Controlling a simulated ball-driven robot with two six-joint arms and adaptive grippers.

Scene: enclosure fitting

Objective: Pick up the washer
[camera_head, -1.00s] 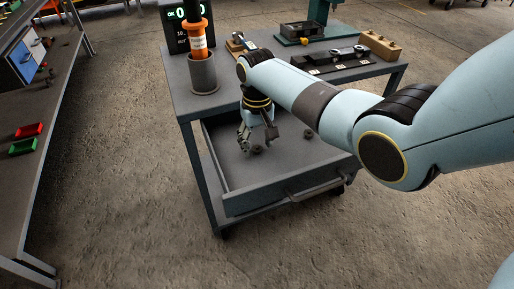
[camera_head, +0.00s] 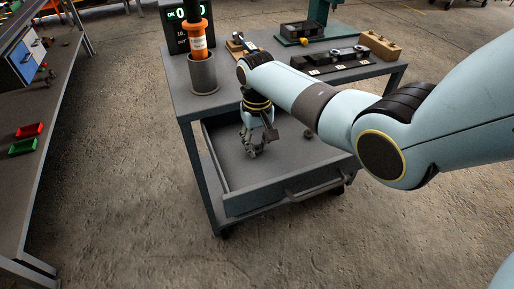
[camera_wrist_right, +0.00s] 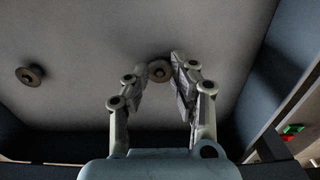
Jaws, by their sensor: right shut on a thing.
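My right gripper (camera_head: 252,150) reaches down into the open drawer (camera_head: 290,170) of the cart. In the right wrist view its two fingers (camera_wrist_right: 158,85) are shut on a small brown round washer (camera_wrist_right: 159,70) at their tips. In the head view the fingers mostly hide this washer. A second round brown part with a central hole (camera_wrist_right: 30,76) lies on the drawer floor, apart from the gripper; it also shows in the head view (camera_head: 307,133). My left gripper is not in view.
A bench (camera_head: 25,120) stands at left.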

